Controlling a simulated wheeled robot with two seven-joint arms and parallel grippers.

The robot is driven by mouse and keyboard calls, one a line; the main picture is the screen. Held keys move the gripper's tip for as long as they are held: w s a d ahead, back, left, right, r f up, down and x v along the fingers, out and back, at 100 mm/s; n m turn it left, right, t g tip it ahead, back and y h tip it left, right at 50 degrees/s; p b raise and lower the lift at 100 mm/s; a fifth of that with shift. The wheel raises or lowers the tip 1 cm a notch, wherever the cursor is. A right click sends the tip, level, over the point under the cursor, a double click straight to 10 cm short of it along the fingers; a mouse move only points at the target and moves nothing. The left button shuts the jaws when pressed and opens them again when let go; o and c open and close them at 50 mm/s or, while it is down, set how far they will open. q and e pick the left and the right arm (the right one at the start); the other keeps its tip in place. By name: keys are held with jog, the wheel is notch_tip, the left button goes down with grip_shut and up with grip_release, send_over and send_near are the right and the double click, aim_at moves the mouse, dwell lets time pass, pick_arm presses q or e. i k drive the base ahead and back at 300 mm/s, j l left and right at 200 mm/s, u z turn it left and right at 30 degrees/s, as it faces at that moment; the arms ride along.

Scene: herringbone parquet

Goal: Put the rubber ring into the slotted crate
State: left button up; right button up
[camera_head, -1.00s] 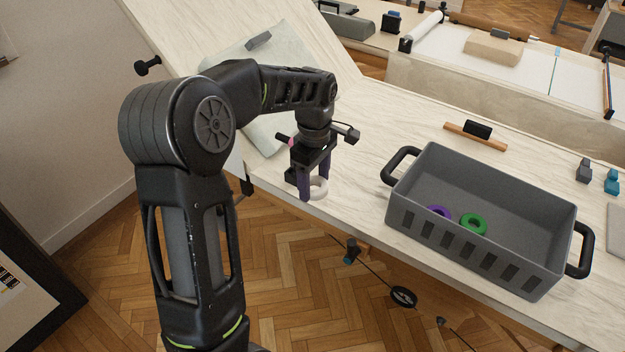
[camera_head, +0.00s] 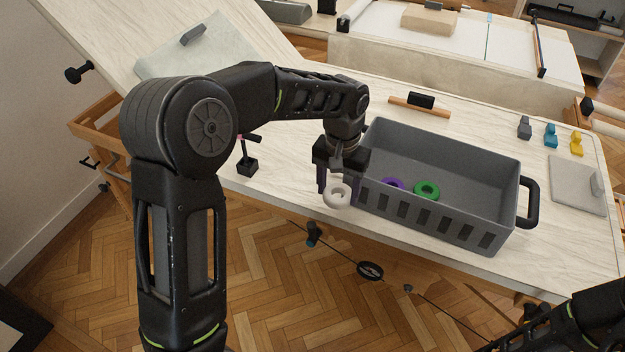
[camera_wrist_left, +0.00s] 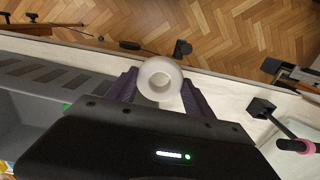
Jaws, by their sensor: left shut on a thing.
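The white rubber ring (camera_head: 337,195) is held between the purple fingers of my left gripper (camera_head: 340,182). The grey slotted crate (camera_head: 425,222) stands on the table just right of the gripper. The ring is outside it, in front of its left end, near the table's front edge. The gripper and wrist hide the crate's left handle. A purple ring (camera_head: 394,185) and a green ring (camera_head: 427,190) lie inside. My right gripper is out of view.
A black stand (camera_head: 247,166) is left of the gripper. A wooden bar with a black block (camera_head: 420,103) lies behind the crate. Small grey, blue and yellow blocks (camera_head: 551,135) and a grey plate (camera_head: 577,185) are on the right. The crate's open middle has free room.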

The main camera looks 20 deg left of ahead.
aim_at(461, 198)
jog(key=k, duration=0.55)
jog(key=k+z, duration=0.1)
jog(key=z, duration=1.9)
jog(key=i+j, duration=0.1)
jog(key=j, duration=0.35)
jog(key=i+j, duration=0.1)
jog(key=j, duration=0.3)
jog(key=i+j, duration=0.1)
jog(key=j, duration=0.35)
jog(key=i+j, duration=0.15)
jog(key=j, duration=0.25)
jog(key=k+j, duration=0.1)
jog(key=j, duration=0.2)
